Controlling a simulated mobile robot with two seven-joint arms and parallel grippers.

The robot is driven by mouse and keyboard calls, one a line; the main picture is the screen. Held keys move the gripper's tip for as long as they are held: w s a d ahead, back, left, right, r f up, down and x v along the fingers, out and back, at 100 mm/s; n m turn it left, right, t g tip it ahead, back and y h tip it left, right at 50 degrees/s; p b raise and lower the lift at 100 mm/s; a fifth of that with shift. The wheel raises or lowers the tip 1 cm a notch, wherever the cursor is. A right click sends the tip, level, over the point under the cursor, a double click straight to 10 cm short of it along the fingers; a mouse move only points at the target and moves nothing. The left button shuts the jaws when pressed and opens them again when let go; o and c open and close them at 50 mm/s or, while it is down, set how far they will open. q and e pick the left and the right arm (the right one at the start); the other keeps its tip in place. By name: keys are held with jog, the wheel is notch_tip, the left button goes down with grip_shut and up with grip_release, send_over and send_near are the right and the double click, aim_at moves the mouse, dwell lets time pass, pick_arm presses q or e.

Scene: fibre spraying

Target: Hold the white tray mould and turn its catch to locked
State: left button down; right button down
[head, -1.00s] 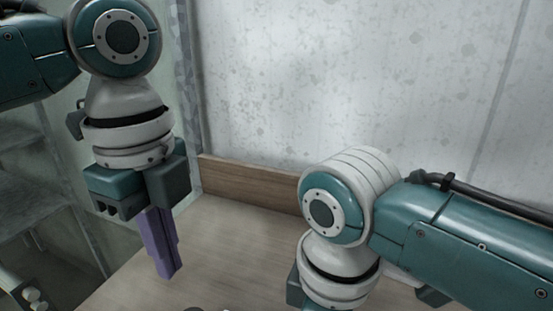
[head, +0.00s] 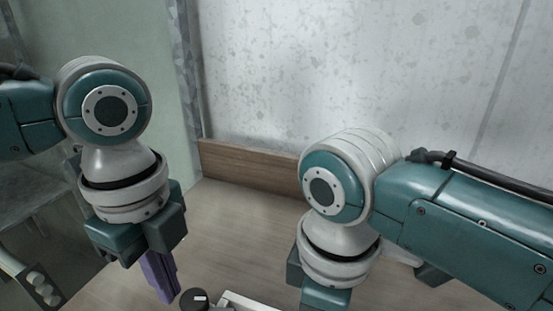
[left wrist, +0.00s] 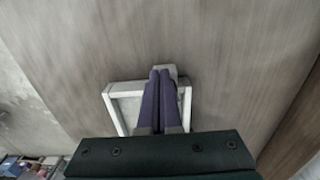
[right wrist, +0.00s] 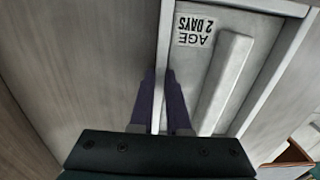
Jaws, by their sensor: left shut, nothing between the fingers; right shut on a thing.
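The white tray mould (right wrist: 234,88) fills much of the right wrist view, with a raised bar inside and a label reading "AGE 2 DAYS". My right gripper (right wrist: 160,72) is shut on the mould's side wall, one purple finger on each side. In the head view its fingers are hidden below the bottom edge. My left gripper (head: 167,299) points down, its purple fingers shut and empty. In the left wrist view its fingertips (left wrist: 160,72) lie over a white open frame (left wrist: 112,107) with a small grey block at its far side; I cannot tell whether they touch, nor which part is the catch.
A black round knob (head: 194,299) and a white edge (head: 243,301) show at the bottom of the head view. A wooden board (head: 248,164) runs along the back of the tabletop (head: 235,225). Shelves stand at the left. The tabletop middle is clear.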

pick_arm(q)
jog(key=shift+f, duration=0.2)
jog(key=shift+s+d, duration=0.1)
jog(key=shift+d, duration=0.25)
dwell(0.7)
jog(key=shift+w+d, duration=0.3)
jog(key=shift+w, duration=0.15)
pick_arm(e)
jog(key=shift+a, duration=0.15)
dwell(0.3)
pick_arm(q)
jog(key=shift+w+a+r, duration=0.15)
jog(key=shift+w+a, duration=0.1)
jog(key=shift+a, duration=0.05)
jog(key=shift+a+r, duration=0.15)
jog(key=shift+r, duration=2.7)
pick_arm(e)
jog(key=c, duration=0.8)
grip_release()
